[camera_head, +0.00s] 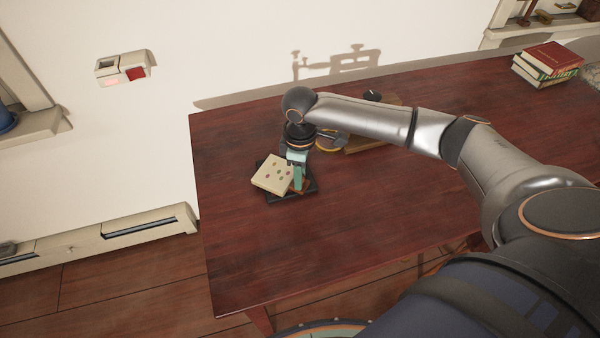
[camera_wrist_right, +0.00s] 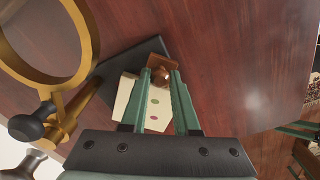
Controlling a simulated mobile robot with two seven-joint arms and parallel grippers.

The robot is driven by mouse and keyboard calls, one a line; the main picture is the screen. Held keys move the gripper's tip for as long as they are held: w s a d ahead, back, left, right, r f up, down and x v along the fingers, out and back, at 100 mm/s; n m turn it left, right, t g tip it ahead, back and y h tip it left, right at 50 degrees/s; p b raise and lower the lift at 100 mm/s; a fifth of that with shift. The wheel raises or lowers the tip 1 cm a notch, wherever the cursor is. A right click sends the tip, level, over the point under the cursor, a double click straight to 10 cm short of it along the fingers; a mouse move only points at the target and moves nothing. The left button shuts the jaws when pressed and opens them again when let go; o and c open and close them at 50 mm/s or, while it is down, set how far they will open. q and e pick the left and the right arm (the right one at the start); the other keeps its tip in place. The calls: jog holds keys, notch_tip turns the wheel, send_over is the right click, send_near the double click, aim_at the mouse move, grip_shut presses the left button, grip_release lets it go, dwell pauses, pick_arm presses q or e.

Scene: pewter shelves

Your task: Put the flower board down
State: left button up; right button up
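The flower board (camera_head: 272,174) is a cream square with small coloured dots, lying at a slight angle over a dark flat base (camera_head: 279,197) near the table's left end. In the right wrist view, the board (camera_wrist_right: 157,110) shows between and to the left of the green fingers. My right gripper (camera_head: 298,179) points down at the board's right edge. Its fingers (camera_wrist_right: 161,74) stand apart, with a gap between the tips. A small brown wooden piece (camera_wrist_right: 162,66) shows at the tips. Whether the fingers touch the board is unclear.
Books (camera_head: 548,64) are stacked at the back right. The dark red table (camera_head: 320,240) is clear in front.

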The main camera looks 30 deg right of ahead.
jog(key=o, duration=0.4)
notch_tip(320, 180, up, 12)
jog(key=p, duration=0.1)
jog(key=shift+r, duration=0.2)
dwell(0.4)
